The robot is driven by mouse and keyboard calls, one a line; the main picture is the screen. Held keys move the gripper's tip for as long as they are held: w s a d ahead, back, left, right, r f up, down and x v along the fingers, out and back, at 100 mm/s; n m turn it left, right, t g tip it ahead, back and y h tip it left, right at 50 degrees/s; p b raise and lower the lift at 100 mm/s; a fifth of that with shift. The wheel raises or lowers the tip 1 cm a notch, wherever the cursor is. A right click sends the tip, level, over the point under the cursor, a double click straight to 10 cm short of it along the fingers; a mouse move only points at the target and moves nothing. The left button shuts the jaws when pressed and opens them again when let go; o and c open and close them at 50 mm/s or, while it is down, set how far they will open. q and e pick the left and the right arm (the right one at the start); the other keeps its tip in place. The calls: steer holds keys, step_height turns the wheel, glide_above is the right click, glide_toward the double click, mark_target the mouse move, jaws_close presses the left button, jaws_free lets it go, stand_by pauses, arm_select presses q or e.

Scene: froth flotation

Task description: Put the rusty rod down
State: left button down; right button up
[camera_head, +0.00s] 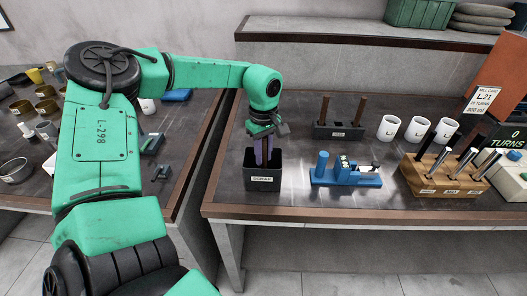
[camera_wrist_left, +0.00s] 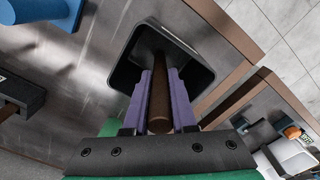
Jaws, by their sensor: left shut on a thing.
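My left gripper (camera_head: 263,160) has purple fingers and is shut on the rusty rod (camera_wrist_left: 158,112). It points down over the dark open-topped box (camera_head: 264,182) with a white label, at the left end of the right-hand table. In the left wrist view the brown rod lies between the two fingers, and its far part reaches into the mouth of the box (camera_wrist_left: 119,72). In the head view the fingers hide most of the rod. I cannot tell whether the rod touches the floor of the box. My right gripper is not in view.
A dark rack (camera_head: 338,132) holds two brown rods behind. A blue fixture (camera_head: 345,178) stands right of the box, then a wooden block (camera_head: 445,178) with several rods. White cups (camera_head: 389,127) stand behind. The table's front edge (camera_head: 350,219) is close to the box.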

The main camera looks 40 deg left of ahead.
arm_select(q)
steer(key=shift+a, duration=0.1)
steer(key=shift+f, duration=0.1)
steer(key=c, duration=1)
jaws_free()
steer(key=shift+s, duration=0.1)
steer(key=shift+o, duration=1.3)
